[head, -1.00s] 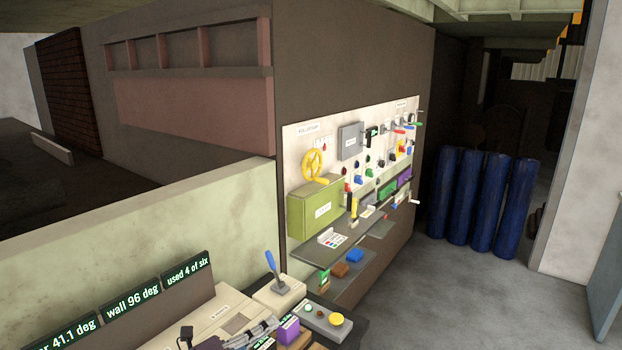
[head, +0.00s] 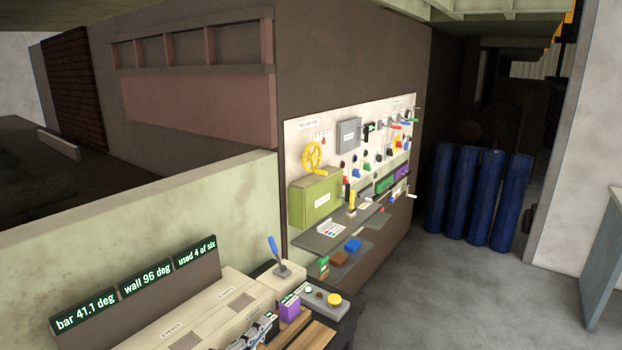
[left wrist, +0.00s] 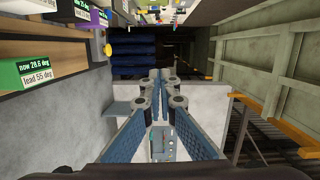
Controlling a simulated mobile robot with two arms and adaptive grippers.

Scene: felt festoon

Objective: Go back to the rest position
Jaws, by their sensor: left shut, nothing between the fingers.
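My left gripper (head: 258,330) shows only in part at the bottom edge of the head view, in front of the low bench with the purple block. In the left wrist view my left gripper (left wrist: 159,78) is shut, its grey-blue fingers together with nothing between them. It points over open space, apart from the bench edge at the left of that view. My right gripper is in neither view.
The bench holds a purple block (head: 289,307), a blue-handled lever (head: 274,249) and a yellow button (head: 334,299). A wall board (head: 330,135) with a yellow wheel (head: 313,158) stands behind. Blue cylinders (head: 481,197) stand at the right. The floor (head: 465,290) before them is clear.

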